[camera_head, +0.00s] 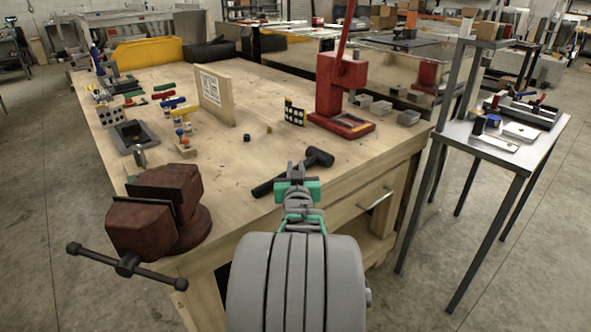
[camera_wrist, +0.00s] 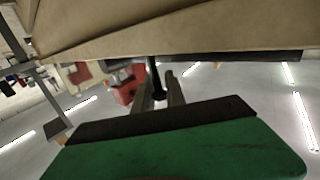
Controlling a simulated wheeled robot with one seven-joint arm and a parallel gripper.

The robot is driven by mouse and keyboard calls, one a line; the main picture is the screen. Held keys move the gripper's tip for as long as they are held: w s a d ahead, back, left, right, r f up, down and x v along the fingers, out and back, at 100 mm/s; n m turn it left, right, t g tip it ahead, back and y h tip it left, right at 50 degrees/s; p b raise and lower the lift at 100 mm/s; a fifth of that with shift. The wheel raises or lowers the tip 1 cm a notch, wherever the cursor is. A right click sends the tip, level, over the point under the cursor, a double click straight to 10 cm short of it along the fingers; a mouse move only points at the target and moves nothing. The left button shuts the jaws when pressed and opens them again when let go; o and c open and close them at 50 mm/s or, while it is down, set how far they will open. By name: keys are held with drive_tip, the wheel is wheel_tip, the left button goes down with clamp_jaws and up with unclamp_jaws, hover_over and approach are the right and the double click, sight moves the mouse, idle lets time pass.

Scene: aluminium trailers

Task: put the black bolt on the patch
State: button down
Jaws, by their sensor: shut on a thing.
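My gripper (camera_head: 297,170) is out over the near edge of the wooden workbench, with its green-and-grey body seen from behind. In the wrist view my two grey fingers (camera_wrist: 160,92) are closed around a slim dark rod, which I take to be the black bolt (camera_wrist: 155,76). In the head view the bolt is not clear, as the gripper and the dark mallet behind it blend together. I cannot pick out the patch with certainty in either view.
A black mallet (camera_head: 318,157) lies beside my gripper on the bench (camera_head: 225,215). A red vise (camera_head: 158,212) is at the near left corner, a red press (camera_head: 340,95) at the right. An upright board (camera_head: 214,95) and small parts stand farther back. The middle is mostly clear.

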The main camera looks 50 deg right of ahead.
drive_tip(key=c, duration=1.4)
unclamp_jaws()
drive_tip(key=shift+r, duration=0.15)
drive_tip(key=v, duration=1.2)
drive_tip(key=shift+a, duration=0.1)
